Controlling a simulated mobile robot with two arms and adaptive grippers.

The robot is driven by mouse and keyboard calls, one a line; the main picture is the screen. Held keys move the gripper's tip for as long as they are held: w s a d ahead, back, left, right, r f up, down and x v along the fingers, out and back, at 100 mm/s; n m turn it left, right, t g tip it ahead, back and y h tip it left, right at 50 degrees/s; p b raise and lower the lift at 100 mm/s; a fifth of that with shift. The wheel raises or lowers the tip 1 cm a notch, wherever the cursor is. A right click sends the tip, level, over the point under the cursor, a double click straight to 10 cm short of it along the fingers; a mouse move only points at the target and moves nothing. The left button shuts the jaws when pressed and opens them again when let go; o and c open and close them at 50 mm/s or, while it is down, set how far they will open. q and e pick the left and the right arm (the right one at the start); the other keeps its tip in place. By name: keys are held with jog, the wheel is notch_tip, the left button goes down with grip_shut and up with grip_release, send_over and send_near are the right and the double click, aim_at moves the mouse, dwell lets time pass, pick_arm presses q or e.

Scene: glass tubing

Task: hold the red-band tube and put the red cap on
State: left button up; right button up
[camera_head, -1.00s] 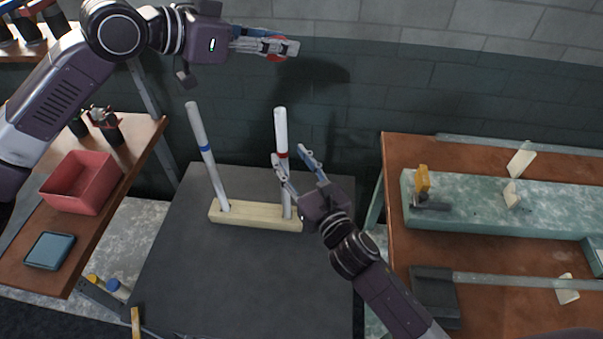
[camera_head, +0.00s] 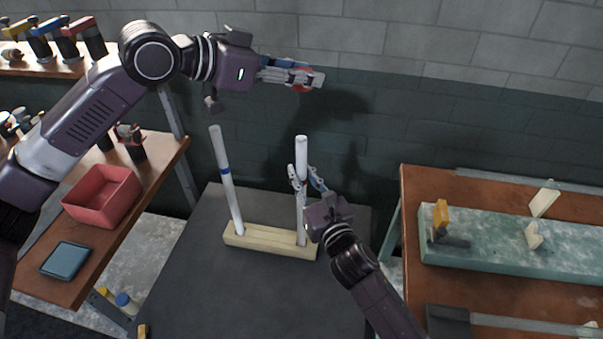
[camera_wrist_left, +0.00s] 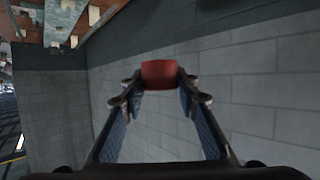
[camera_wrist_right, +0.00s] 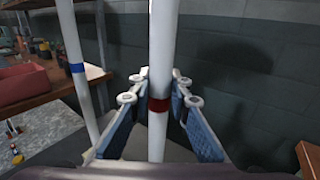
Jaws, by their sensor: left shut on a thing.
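The red-band tube (camera_head: 301,155) stands upright in the right end of a pale wooden block (camera_head: 270,240). Its red band (camera_wrist_right: 158,104) shows in the right wrist view. My right gripper (camera_head: 305,178) is open around this tube near the band, with a finger on either side and gaps visible in the right wrist view. My left gripper (camera_head: 303,78) is shut on the red cap (camera_wrist_left: 160,74), up in front of the wall, above the tube's top. In the head view the fingers hide much of the cap.
A blue-band tube (camera_head: 225,175) leans slightly in the block's left end. A red bin (camera_head: 103,196) and a blue tray (camera_head: 66,259) are on the left bench. A right-hand bench (camera_head: 408,215) holds a green slab (camera_head: 490,240).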

dwell(0.4)
pick_arm(q)
send_over(301, 139)
notch_tip(301, 139, down, 7)
jog(key=shift+f, duration=0.2)
dwell(0.3)
jog(key=shift+f, duration=3.35)
jog(key=o, duration=1)
